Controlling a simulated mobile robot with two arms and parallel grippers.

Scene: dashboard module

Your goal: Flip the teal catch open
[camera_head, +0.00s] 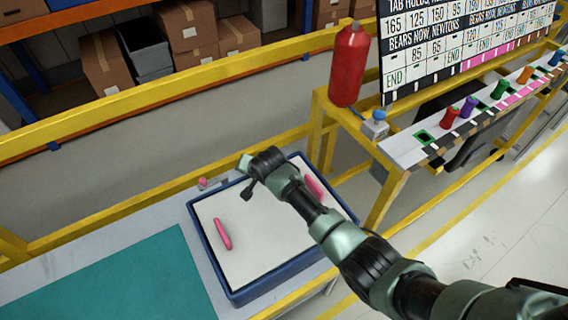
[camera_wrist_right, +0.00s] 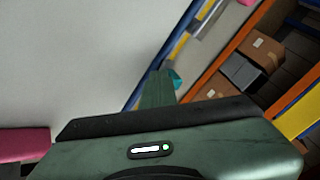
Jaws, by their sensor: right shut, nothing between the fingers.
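My right gripper (camera_head: 246,163) is over the far edge of a white panel with a dark blue rim (camera_head: 228,292). Its fingers (camera_wrist_right: 158,88) are together in the right wrist view, with nothing seen between them. A small bit of teal (camera_wrist_right: 177,79) shows just beyond the fingertips, mostly hidden behind them. It may be the teal catch; I cannot tell its position or whether the fingers touch it. In the head view I cannot make the catch out apart from my gripper. My left gripper is not in view.
Two pink bars (camera_head: 222,234) (camera_head: 314,187) are on the panel. A small pink knob (camera_head: 202,183) is beyond its far edge. A teal mat (camera_head: 120,282) lies at left. A yellow rail (camera_head: 150,98) runs behind; a red bottle (camera_head: 349,65) stands at right.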

